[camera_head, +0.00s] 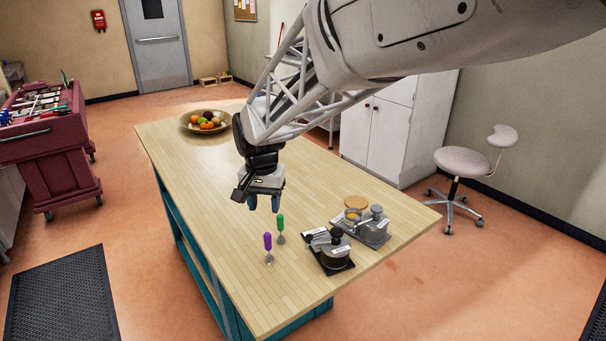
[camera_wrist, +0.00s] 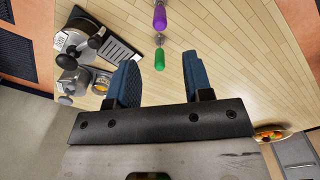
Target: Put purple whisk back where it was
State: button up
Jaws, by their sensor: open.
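The purple whisk (camera_head: 268,247) stands at the near left part of the wooden table (camera_head: 200,167), its purple handle up and its metal end down. It also shows at the top of the wrist view (camera_wrist: 160,18). A green-handled whisk (camera_head: 280,228) stands just behind it, apart from it, and shows in the wrist view (camera_wrist: 159,60) too. My gripper (camera_head: 264,205) is open and empty. It hangs above the table, behind and higher than both whisks. In the wrist view the blue fingers (camera_wrist: 165,82) are spread, with the green handle beyond the gap.
Two metal devices on dark bases, one nearer (camera_head: 333,252) and one farther (camera_head: 374,228), stand right of the whisks, with a round wooden disc (camera_head: 357,202) behind. A fruit bowl (camera_head: 188,127) sits at the table's far end. The table's middle is clear.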

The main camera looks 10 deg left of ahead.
jog(key=shift+d, duration=0.1)
jog(key=s+d+r, duration=0.2)
jog(key=s+d, duration=0.1)
jog(key=d, duration=0.5)
jog(key=s+d+r+t, duration=0.1)
jog(key=s+d+r, duration=0.15)
jog(key=d, duration=0.45)
jog(key=s+d+r, duration=0.2)
jog(key=s+d, duration=0.1)
jog(key=d, duration=0.5)
jog(key=s+d+f+t, duration=0.1)
jog(key=s+d+f, duration=0.1)
jog(key=s+d, duration=1.2)
jog(key=s, duration=0.3)
jog(key=shift+s+d+f+t, duration=0.25)
jog(key=shift+s+d+t, duration=0.05)
jog(key=shift+s, duration=0.05)
